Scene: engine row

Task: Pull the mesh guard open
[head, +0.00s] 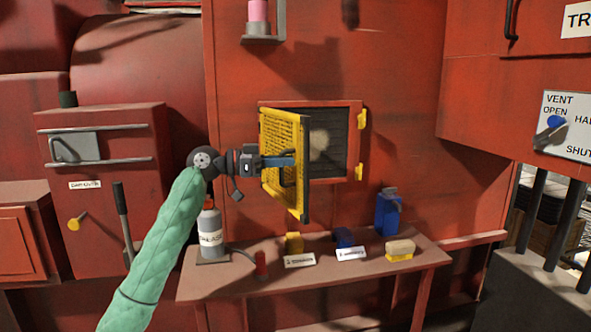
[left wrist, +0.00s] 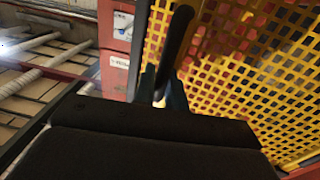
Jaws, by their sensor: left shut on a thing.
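The yellow mesh guard (head: 279,135) stands swung out from a red-framed opening (head: 330,140) in the red wall. Its left edge is by the frame and its right edge juts towards me. Dark slats and a pale round thing (head: 319,139) show in the opening. My left gripper (head: 288,162) is shut on the guard's black handle. In the left wrist view the handle (left wrist: 178,38) runs between the fingertips (left wrist: 163,92), with the mesh (left wrist: 265,75) at right. My right gripper is not in view.
Below is a red bench (head: 300,279) with a labelled grey canister (head: 211,238), a blue can (head: 387,213), a yellow-and-tan block (head: 400,249) and small labelled items. Yellow brackets (head: 361,119) stick out at the frame's right. A vent panel (head: 567,125) is far right.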

